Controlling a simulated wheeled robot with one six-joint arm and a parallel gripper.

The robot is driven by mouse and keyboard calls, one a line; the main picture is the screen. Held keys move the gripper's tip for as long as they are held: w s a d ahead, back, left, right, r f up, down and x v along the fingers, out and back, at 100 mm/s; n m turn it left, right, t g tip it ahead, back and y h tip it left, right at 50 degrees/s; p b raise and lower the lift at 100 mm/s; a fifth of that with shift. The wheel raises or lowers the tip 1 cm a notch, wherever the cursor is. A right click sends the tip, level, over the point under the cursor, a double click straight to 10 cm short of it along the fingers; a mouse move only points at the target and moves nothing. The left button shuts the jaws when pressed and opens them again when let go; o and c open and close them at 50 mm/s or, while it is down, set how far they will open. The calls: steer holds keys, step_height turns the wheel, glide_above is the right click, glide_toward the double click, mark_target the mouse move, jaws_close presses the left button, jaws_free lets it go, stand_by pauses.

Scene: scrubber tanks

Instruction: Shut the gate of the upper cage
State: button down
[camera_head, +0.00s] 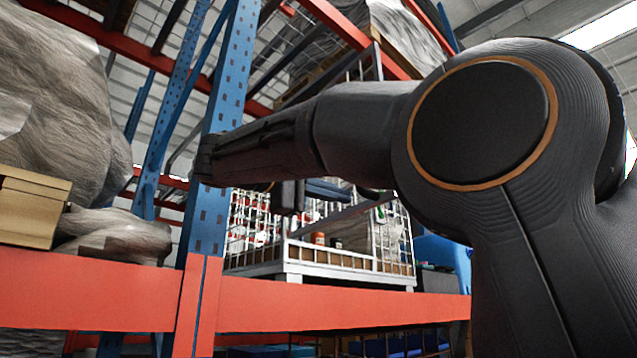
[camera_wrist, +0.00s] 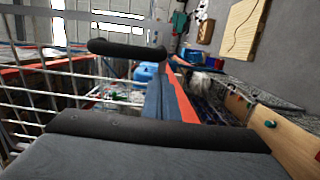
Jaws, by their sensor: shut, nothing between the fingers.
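The white wire cage (camera_head: 345,268) stands on a shelf behind the red beam. Its low front edge shows, with taller mesh at both sides and small jars inside. Which panel is the gate, and how far open it stands, I cannot tell. My gripper (camera_head: 287,197) is a dark shape under my arm, in front of the cage's upper left part; my arm hides much of it. In the wrist view, my gripper (camera_wrist: 127,50) is shut and empty, with white wire mesh (camera_wrist: 35,95) close on its left. I cannot tell whether they touch.
The red beam (camera_head: 330,300) and blue upright (camera_head: 212,150) frame the shelf. A wrapped load (camera_head: 60,95) and box (camera_head: 30,205) stand left. The wrist view shows a red beam (camera_wrist: 192,95) and wooden board (camera_wrist: 245,28) to the right.

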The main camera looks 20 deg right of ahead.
mark_target(365, 203)
steer(key=shift+p+x, duration=0.75)
steer(key=shift+x, duration=1.55)
